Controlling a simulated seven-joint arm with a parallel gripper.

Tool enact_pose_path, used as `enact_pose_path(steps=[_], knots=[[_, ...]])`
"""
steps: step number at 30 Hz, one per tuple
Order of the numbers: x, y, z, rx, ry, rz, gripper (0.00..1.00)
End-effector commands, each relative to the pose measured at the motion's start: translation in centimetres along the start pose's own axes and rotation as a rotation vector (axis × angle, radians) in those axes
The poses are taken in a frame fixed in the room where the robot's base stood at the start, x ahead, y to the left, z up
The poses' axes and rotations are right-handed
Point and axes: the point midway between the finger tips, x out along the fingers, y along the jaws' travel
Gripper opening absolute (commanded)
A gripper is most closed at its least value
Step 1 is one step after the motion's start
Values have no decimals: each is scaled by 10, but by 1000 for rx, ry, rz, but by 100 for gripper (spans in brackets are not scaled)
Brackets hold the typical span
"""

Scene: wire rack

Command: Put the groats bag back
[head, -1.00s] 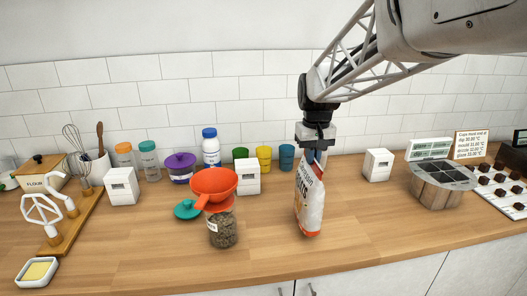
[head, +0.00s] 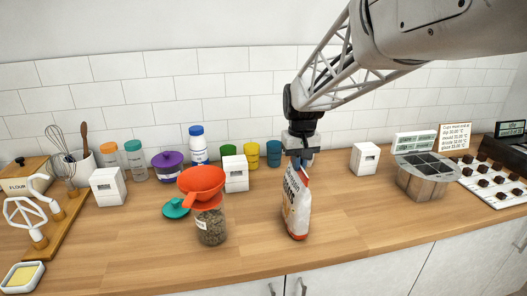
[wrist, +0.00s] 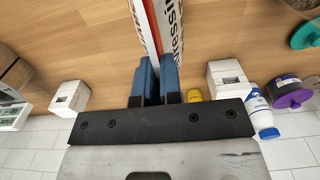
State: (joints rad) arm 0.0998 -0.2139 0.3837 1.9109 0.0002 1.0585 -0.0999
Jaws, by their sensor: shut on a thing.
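The groats bag (head: 297,207) is a white and orange printed bag, upright at the middle of the wooden counter. My gripper (head: 301,160) is above it with its fingers shut on the bag's top edge. In the wrist view the blue fingers (wrist: 157,75) pinch the bag (wrist: 160,25). The bag's bottom is at or just above the counter; I cannot tell if it touches. A jar (head: 211,226) of brown pieces stands to the left with an orange funnel (head: 202,181) in its mouth.
A teal lid (head: 175,209) lies beside the jar. White box-shaped devices (head: 236,173) (head: 365,158) stand behind on either side of the bag. Coloured cups (head: 251,154) line the wall. Counter between bag and pot is clear.

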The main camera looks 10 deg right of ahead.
Motion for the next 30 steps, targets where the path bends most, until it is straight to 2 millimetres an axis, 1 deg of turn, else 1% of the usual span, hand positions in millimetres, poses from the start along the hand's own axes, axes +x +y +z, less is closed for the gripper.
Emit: enact_pose_path(steps=[2,3,8,20,26,30], knots=[[2,0,0,0,-1,0,0],[2,0,0,0,-1,0,8],[2,0,0,0,0,0,32],[-1,0,0,0,0,0,32],[-14,0,0,0,0,0,32],[-32,0,0,0,2,0,32]])
